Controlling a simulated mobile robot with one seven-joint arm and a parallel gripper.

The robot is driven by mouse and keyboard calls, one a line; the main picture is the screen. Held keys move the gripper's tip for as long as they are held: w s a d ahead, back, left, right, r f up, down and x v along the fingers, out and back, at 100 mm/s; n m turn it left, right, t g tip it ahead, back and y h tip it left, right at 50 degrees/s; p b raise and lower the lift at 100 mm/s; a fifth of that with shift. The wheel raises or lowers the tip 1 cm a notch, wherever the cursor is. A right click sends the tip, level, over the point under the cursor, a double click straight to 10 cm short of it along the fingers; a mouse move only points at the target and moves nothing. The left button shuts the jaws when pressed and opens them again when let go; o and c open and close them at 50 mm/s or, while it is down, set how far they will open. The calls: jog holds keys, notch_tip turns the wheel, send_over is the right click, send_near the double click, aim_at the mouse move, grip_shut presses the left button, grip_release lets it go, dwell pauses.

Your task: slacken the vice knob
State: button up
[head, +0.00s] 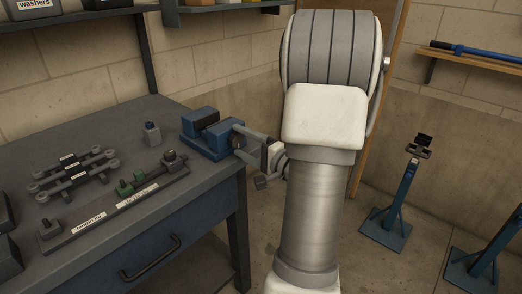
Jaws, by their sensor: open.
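The blue vice (205,138) with dark jaws sits at the right corner of the grey workbench. My gripper (239,140) is at the vice's right side, just off the bench edge. Its two fingers point left toward the vice and stand apart, one above the other in the picture. The vice knob cannot be made out clearly; it seems to lie at the fingers, too small and dark to tell. I cannot tell whether the fingers touch it. My arm fills the middle of the view and hides what lies behind it.
On the workbench (120,118) lie a labelled plate with fittings (115,212), several grey linkage parts (75,175) and a small block with a blue top (152,133). A drawer handle (150,257) sticks out in front. Blue stands (392,205) stand on the floor at right.

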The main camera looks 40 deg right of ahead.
jog(key=s+d+p, duration=0.1)
jog(key=s, duration=1.6)
jog(key=shift+d, duration=0.25)
